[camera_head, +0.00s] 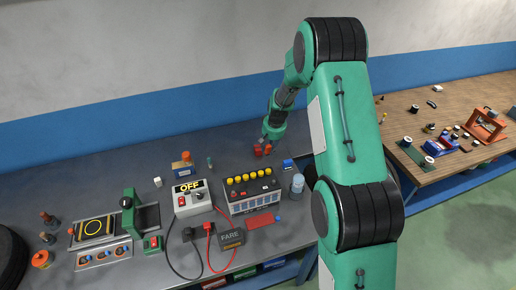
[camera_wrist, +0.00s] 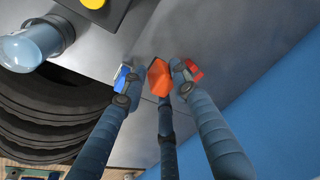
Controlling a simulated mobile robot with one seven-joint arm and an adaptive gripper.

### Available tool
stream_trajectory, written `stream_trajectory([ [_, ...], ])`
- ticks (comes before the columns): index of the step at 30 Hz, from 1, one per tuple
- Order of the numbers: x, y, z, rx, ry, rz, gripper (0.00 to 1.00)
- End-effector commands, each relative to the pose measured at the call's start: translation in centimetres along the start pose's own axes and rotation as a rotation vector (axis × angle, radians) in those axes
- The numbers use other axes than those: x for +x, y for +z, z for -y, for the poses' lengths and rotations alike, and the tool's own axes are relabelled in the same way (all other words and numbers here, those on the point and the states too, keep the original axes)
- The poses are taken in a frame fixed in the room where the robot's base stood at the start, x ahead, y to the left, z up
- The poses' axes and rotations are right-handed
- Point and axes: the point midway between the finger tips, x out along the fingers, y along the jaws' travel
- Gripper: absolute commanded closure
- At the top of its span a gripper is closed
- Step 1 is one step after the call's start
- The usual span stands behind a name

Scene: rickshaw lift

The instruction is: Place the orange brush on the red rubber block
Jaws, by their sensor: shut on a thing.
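My gripper (camera_head: 263,150) hangs at the end of the arm above the back of the grey bench. In the wrist view its fingers (camera_wrist: 160,82) close around an orange block-like piece (camera_wrist: 159,76), which looks like the orange brush. In the head view small red-orange bits show at the fingertips; the brush's full shape is hidden there. A flat red piece (camera_head: 262,220), probably the red rubber block, lies on the bench in front of the box with yellow knobs, apart from my gripper.
The box with yellow knobs (camera_head: 251,190) stands between the gripper and the red piece. A clear-blue cylinder (camera_head: 297,184) and small blue block (camera_head: 288,164) are to the right.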

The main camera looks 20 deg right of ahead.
Motion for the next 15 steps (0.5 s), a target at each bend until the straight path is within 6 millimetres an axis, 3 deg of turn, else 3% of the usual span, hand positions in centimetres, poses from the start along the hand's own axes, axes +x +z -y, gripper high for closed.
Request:
stream_trajectory([
  [3, 0.1, 0.3, 2.2, 0.015, 0.007, 0.014, 0.95],
  [15, 4.6, 1.2, 1.4, 0.02, 0.007, 0.013, 0.95],
])
